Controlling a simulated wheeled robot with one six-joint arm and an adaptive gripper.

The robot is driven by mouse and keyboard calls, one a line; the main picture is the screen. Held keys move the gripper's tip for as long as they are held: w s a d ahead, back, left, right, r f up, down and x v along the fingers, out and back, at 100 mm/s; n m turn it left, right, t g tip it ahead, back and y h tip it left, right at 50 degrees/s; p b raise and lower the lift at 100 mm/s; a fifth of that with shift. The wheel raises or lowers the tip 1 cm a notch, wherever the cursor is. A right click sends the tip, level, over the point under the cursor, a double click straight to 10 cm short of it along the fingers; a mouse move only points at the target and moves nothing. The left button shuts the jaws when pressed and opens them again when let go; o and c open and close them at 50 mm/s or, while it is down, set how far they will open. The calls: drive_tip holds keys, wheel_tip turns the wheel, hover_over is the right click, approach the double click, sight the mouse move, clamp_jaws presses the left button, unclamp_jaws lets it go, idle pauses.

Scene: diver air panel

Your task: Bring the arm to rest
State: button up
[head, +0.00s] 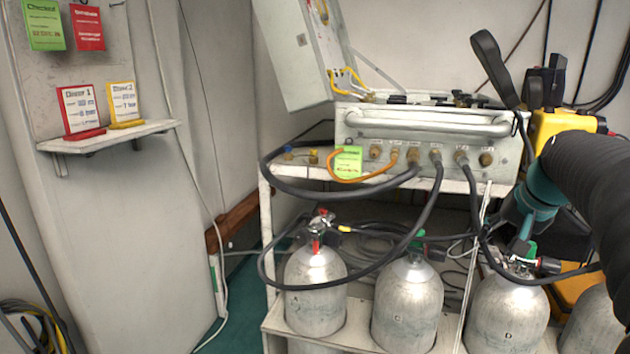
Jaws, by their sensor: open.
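My arm comes in from the right edge in a black sleeve, with teal joints at its end. My gripper (522,248) points down at the top of the silver cylinder marked D (508,312), close to its valve. It is small and partly hidden among hoses and valve parts. It is open, and I see nothing held in it. I cannot tell whether its fingers touch the valve. A green knob and a red-ended fitting (549,265) show beside it.
More cylinders (315,282) (408,305) stand left of D in a white rack, with black hoses looping before them. Above is a metal air panel (430,140) with a green tag (348,162). A yellow device (565,125) is behind my arm. A shelf (110,134) holds two cards.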

drive_tip(key=s+a+f+n, duration=0.3)
drive_tip(key=s+a+f, duration=0.3)
drive_tip(key=s+a, duration=0.4)
drive_tip(key=s+a+f+n, duration=0.3)
drive_tip(key=s+a+f, duration=0.3)
drive_tip(key=s+a, duration=0.3)
drive_tip(key=shift+s+a+n, duration=0.3)
drive_tip(key=shift+s+a, duration=0.05)
drive_tip(key=shift+s, duration=1.35)
